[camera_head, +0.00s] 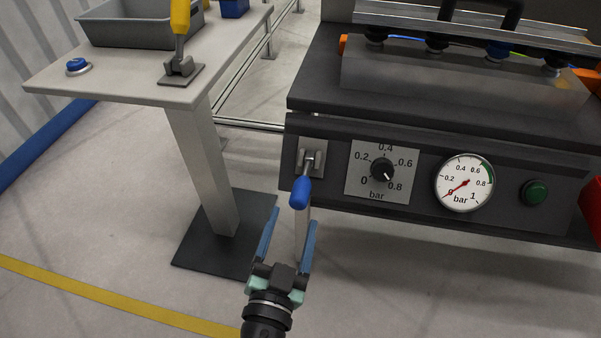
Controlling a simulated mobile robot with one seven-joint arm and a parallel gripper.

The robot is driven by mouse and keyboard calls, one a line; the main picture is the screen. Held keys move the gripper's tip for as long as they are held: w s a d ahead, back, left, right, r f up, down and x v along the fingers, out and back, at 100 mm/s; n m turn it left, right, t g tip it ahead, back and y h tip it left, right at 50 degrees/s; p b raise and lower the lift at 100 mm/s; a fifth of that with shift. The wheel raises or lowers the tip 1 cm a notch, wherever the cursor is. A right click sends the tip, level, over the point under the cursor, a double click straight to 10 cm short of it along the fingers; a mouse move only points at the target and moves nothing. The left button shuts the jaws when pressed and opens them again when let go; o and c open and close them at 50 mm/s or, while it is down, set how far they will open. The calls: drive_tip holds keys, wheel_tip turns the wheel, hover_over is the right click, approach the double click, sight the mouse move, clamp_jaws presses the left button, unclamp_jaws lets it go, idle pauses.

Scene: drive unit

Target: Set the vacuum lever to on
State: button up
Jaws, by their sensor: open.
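The vacuum lever (300,193) has a blue grip and a metal pivot on a light plate, at the left of the dark front panel (410,203). Its grip hangs down and points out from the panel. My gripper (293,218) is open, with its two blue fingers pointing up toward the lever. In the picture the fingertips are just below the blue grip, one to each side. Nothing is held, and I cannot tell the gap in depth.
A side table (130,88) with a yellow-handled lever (181,35) stands at left. Floor below is clear.

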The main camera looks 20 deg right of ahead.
sight(303, 180)
drive_tip(key=x, duration=1)
drive_tip(key=shift+w+d+p, duration=0.1)
drive_tip(key=shift+w+p, duration=0.05)
drive_tip(key=shift+p, duration=0.25)
clamp_jaws()
idle(0.8)
